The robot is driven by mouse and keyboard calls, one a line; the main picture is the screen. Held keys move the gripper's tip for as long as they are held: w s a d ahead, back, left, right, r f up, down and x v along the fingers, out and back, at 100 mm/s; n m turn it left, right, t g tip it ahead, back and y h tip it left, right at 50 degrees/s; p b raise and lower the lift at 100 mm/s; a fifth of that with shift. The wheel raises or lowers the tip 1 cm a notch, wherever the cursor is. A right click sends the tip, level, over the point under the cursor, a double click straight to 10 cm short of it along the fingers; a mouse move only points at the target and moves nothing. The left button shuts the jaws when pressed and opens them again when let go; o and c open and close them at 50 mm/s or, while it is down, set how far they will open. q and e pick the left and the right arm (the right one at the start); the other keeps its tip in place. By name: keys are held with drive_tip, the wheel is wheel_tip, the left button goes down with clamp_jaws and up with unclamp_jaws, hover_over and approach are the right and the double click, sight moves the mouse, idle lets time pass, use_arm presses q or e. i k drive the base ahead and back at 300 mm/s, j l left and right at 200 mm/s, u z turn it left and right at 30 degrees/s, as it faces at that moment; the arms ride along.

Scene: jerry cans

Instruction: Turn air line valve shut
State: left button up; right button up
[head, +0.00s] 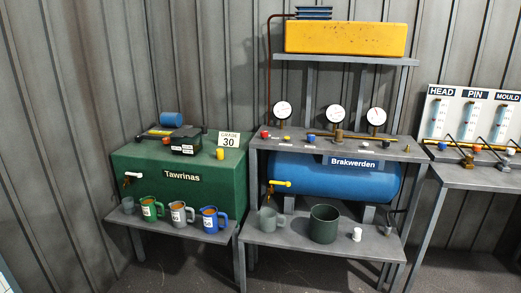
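Neither of my grippers is in view. Several small valves and knobs sit on the grey shelf (300,148) above a blue tank (345,180) marked "Brakwerden". They include a red knob (265,133), a blue knob (311,138) on a yellow pipe and a brass fitting (339,135). Three round gauges stand behind them, one being the left gauge (282,109). A yellow tap (280,183) is on the blue tank's left end. The labels are too small to read, so I cannot tell which is the air line valve or how it is set.
A green tank (185,176) marked "Tawrinas" stands left, with jugs, such as a blue jug (211,220), on a low shelf. A dark green pot (323,223) stands on the lower middle shelf. A flowmeter panel (470,118) is at right. The front floor looks clear.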

sight(311, 138)
drive_tip(key=i, duration=0.75)
drive_tip(key=z, duration=1.1)
drive_tip(key=i+j+z, duration=0.15)
drive_tip(key=j+z, duration=0.45)
drive_tip(key=i+j+z, duration=0.1)
drive_tip(key=j+z, duration=0.2)
drive_tip(key=j, duration=0.25)
drive_tip(key=j+z, duration=0.2)
drive_tip(key=j, duration=1.4)
drive_tip(key=i, duration=0.2)
